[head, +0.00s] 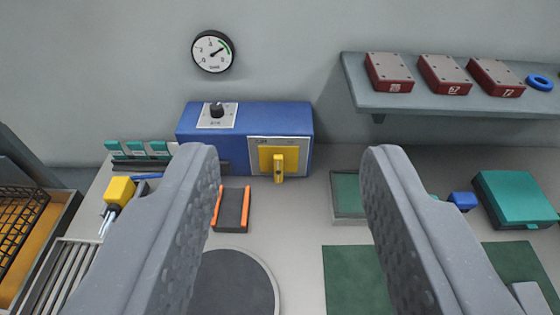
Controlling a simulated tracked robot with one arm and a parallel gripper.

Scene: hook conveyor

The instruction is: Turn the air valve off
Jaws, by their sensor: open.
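The air valve seems to be the yellow lever (279,168) on a yellow square plate, on the front of the blue box (223,146) at the back of the bench. The lever hangs pointing down. A black knob (217,110) on a white label sits on the box's top left; its label is too small to read surely. A round pressure gauge (213,51) hangs on the wall above; its needle points to the upper right. My gripper (294,150) is open and empty, its two grey fingers wide apart in front of the box. The lever shows between them.
A grey shelf (450,101) with red boxes (388,72) and a blue ring (540,82) juts out at the right. A teal box (515,200) lies below it. A dark orange-edged holder (231,210) stands before the blue box. A yellow-headed tool (119,190) lies left.

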